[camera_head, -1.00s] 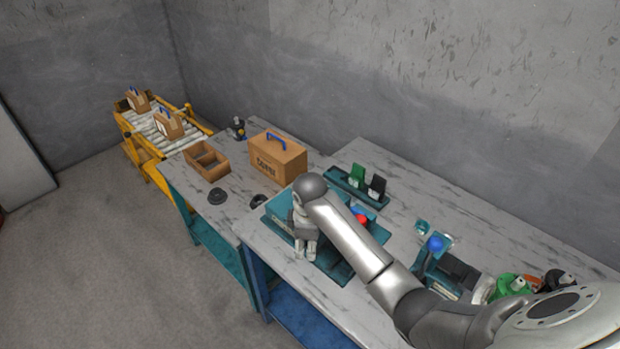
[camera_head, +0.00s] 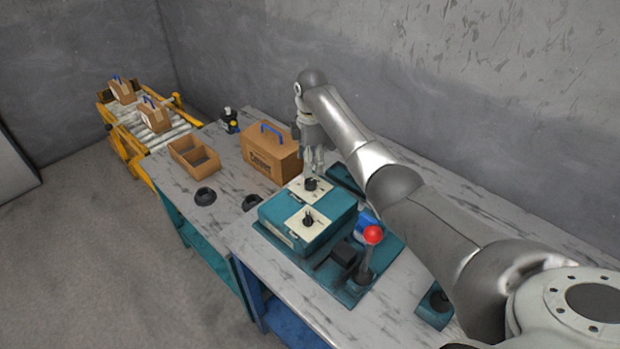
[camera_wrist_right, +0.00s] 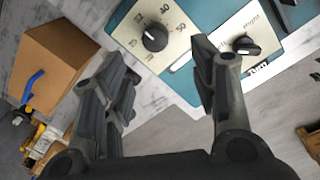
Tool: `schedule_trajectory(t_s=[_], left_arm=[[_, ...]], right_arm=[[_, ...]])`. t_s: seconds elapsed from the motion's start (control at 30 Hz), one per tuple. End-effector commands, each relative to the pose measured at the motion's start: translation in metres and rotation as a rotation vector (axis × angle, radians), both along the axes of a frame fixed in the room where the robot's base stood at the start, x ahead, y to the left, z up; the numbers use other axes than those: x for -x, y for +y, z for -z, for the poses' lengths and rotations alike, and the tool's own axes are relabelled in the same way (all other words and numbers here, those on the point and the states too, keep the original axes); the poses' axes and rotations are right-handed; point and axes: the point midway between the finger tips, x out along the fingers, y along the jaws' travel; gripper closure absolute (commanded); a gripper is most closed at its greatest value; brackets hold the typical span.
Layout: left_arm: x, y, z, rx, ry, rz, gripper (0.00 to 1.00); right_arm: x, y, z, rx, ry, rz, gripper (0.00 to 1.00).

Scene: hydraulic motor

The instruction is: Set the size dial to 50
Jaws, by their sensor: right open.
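The teal machine box (camera_head: 300,243) has two black knobs on pale plates. The back knob, the numbered dial (camera_head: 311,184), also shows in the right wrist view (camera_wrist_right: 155,37), where 40 and other numbers ring it. I cannot read its setting surely. The front knob (camera_head: 308,219) also shows in the wrist view (camera_wrist_right: 246,45), with blurred lettering on its plate. My right gripper (camera_head: 314,168) points down just above the numbered dial. In the wrist view the gripper (camera_wrist_right: 162,64) has its fingers spread, with nothing between them. My left gripper is out of view.
A cardboard box with a blue handle (camera_head: 270,155) stands left of the machine. A red-topped lever (camera_head: 373,236) rises at its front right. An open divided box (camera_head: 194,155) and a conveyor (camera_head: 151,128) are farther left.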

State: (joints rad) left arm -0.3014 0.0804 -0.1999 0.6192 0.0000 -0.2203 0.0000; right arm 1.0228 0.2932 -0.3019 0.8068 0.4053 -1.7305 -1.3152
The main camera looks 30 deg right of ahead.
Motion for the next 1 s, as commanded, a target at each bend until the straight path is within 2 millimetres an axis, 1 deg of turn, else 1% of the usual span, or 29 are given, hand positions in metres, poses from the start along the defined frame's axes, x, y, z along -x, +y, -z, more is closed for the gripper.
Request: schedule_trajectory(t_s=[0.03, 0.1, 0.2, 0.3, 0.4, 0.6, 0.9, 0.93, 1.0], left_arm=[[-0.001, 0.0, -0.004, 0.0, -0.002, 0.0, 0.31], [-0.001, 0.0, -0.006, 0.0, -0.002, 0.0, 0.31], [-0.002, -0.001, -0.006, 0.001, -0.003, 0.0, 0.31], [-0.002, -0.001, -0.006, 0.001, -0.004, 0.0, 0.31], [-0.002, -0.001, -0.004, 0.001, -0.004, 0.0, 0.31], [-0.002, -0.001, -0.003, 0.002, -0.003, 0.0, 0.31], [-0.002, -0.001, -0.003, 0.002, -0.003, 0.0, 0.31], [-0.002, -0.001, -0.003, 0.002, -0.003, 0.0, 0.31], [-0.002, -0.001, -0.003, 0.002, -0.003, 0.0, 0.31]], right_arm=[[0.001, 0.0, 0.01, -0.001, 0.006, 0.001, 0.46], [0.0, -0.001, 0.025, -0.001, 0.007, 0.001, 0.46], [-0.001, -0.001, 0.044, -0.001, 0.005, 0.001, 0.46], [-0.002, -0.001, 0.06, 0.0, 0.004, 0.001, 0.46], [-0.004, -0.001, 0.07, -0.001, 0.002, 0.001, 0.46], [-0.004, -0.001, 0.082, 0.001, 0.0, 0.001, 0.46], [-0.005, -0.002, 0.083, 0.001, 0.0, 0.001, 0.46], [-0.005, -0.002, 0.083, 0.001, 0.0, 0.001, 0.47], [-0.005, -0.002, 0.083, 0.001, 0.0, 0.001, 0.56]])
